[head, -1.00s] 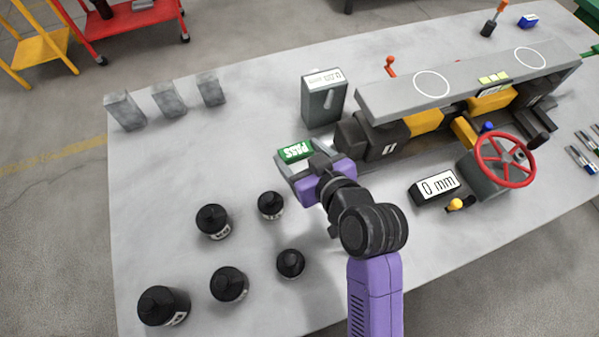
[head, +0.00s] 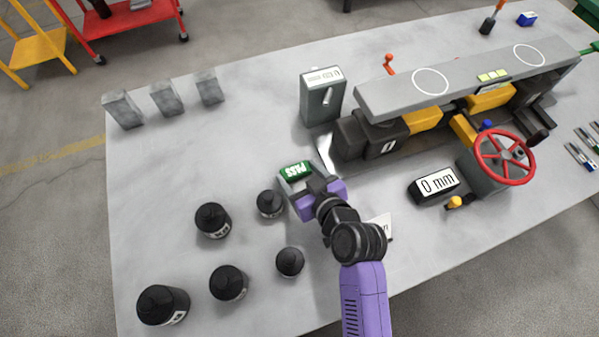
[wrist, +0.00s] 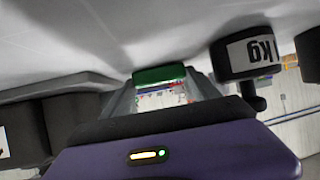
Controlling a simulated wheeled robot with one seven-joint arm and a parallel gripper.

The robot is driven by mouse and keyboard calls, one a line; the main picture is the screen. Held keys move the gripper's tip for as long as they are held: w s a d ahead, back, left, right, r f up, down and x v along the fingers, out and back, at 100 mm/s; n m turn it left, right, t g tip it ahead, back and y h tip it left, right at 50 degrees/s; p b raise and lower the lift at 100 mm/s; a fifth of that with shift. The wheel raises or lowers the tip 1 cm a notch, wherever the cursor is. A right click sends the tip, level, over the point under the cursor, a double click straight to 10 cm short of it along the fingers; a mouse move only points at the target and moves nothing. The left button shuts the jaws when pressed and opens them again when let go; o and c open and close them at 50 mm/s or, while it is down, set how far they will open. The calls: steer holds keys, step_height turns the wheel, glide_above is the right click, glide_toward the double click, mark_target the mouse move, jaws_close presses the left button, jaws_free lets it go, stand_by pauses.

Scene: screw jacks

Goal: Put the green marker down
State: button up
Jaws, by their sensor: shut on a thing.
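The green marker (head: 295,169), a small green block with a white PASS label, is at the tips of my gripper (head: 304,184) in the head view. The marker also shows in the wrist view (wrist: 160,74) as a green bar between the two fingers. My gripper is shut on it. It is over the grey bench, between a black weight and the jack machine. I cannot tell whether the marker touches the bench top.
Several black weights stand at the front left; the nearest (head: 270,204) is just left of my gripper. The jack machine (head: 385,138) with its long grey beam is to the right. A grey box (head: 322,100) stands behind.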

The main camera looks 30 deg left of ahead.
steer(key=shift+f, duration=0.15)
steer(key=o, duration=1.1)
